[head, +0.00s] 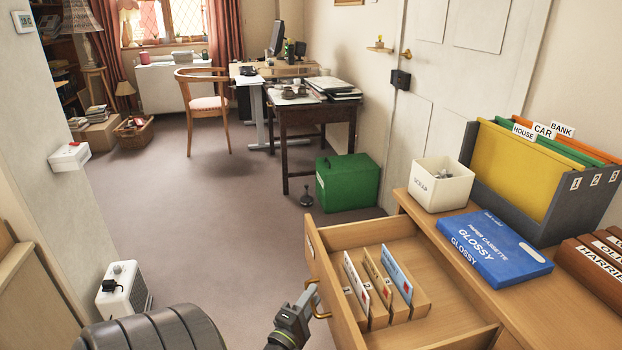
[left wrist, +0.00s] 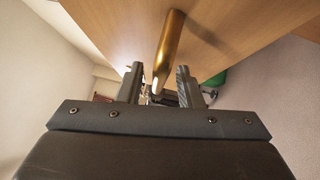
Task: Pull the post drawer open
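The wooden drawer (head: 345,234) stands pulled out from the desk at the lower right of the head view. Inside it are three upright dividers with white, tan and blue cards. Its brass handle (head: 318,300) is on the front panel, and it also shows in the left wrist view (left wrist: 170,45). My left gripper (head: 309,300) is at the handle. In the left wrist view its two fingers (left wrist: 160,88) stand apart, one on each side of the brass bar, with a gap showing. I cannot tell whether either finger touches it. My right gripper is not in view.
On the desk top (head: 465,250) are a blue glossy paper box (head: 490,248), a white scrap bin (head: 440,186), a grey file holder (head: 560,205) and brown binders (head: 590,275). A green box (head: 348,182) stands on the floor behind. The carpet (head: 220,220) left of the drawer is clear.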

